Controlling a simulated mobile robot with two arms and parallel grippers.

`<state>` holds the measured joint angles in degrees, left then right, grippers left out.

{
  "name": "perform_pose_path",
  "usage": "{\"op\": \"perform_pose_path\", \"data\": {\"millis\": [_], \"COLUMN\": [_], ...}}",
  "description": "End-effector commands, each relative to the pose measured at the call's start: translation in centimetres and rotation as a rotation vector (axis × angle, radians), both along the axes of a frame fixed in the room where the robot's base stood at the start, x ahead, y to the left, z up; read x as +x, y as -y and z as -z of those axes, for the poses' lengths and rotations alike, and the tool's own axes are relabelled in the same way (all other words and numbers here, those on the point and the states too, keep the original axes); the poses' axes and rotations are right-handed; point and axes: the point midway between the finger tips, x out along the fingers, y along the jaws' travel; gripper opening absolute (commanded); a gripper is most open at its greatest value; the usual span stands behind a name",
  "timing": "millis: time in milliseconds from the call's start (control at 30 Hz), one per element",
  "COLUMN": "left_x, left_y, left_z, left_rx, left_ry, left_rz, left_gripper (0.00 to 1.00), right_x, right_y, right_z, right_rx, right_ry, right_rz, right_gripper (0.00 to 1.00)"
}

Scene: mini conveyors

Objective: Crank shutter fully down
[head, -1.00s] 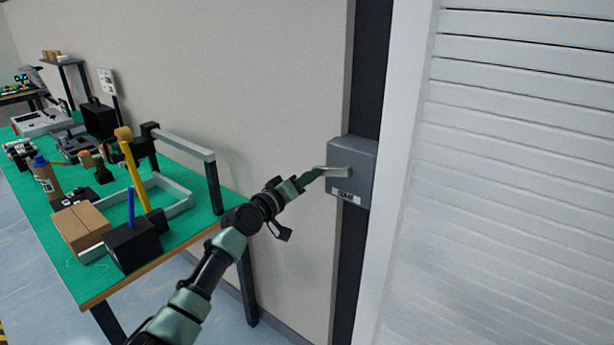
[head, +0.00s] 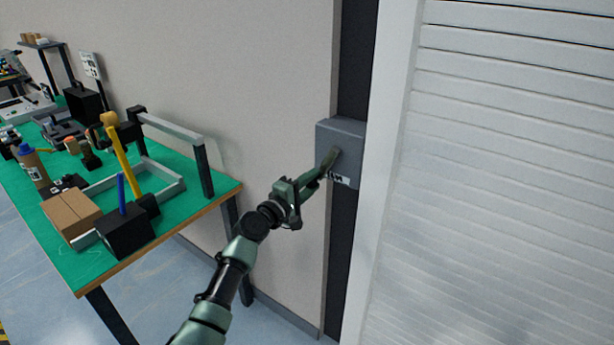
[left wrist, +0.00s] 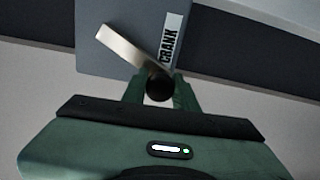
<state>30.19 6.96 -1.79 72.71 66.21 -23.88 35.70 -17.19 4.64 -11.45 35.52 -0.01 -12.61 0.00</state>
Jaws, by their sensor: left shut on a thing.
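The grey crank box (head: 349,137) is mounted on a dark post left of the shutter. In the left wrist view, its metal crank arm (left wrist: 128,46) slants beside the CRANK label and ends in a black knob (left wrist: 158,90). My left gripper (head: 323,171) is shut on this knob, with a finger on either side in the left wrist view (left wrist: 158,92). In the head view the gripper partly hides the crank. The white slatted shutter (head: 510,190) fills the right side; its lower edge is not in view. My right gripper is not in view.
A green-topped workbench (head: 105,262) stands at the left, with a cardboard box (head: 72,215), a black block (head: 122,232) holding a blue stick, a yellow-handled tool (head: 120,160) and a grey frame. Bare wall and floor lie between bench and post.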

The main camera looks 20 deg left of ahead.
Motion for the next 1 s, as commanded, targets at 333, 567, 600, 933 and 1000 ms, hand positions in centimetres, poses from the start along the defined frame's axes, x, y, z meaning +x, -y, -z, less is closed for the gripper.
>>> {"op": "perform_pose_path", "data": {"millis": [333, 567, 600, 933, 1000], "left_x": [-0.24, -0.26, -0.25, -0.24, -0.24], "left_y": [0.59, 0.63, 0.63, 0.63, 0.63], "left_z": [0.44, 0.48, 0.48, 0.41, 0.38], "left_rx": [-0.078, -0.082, -0.082, -0.080, -0.080], "left_ry": [-0.031, -0.033, -0.033, -0.031, -0.031], "left_rz": [0.000, 0.000, 0.000, 0.000, 0.000], "left_gripper": [0.00, 0.00, 0.00, 0.50, 0.50], "right_x": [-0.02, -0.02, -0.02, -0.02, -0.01], "right_y": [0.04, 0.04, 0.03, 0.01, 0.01], "right_z": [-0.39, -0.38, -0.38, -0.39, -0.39], "right_rx": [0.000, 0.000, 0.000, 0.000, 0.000], "right_ry": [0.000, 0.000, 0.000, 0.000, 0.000], "right_rz": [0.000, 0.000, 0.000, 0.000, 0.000], "right_gripper": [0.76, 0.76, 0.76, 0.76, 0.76]}}
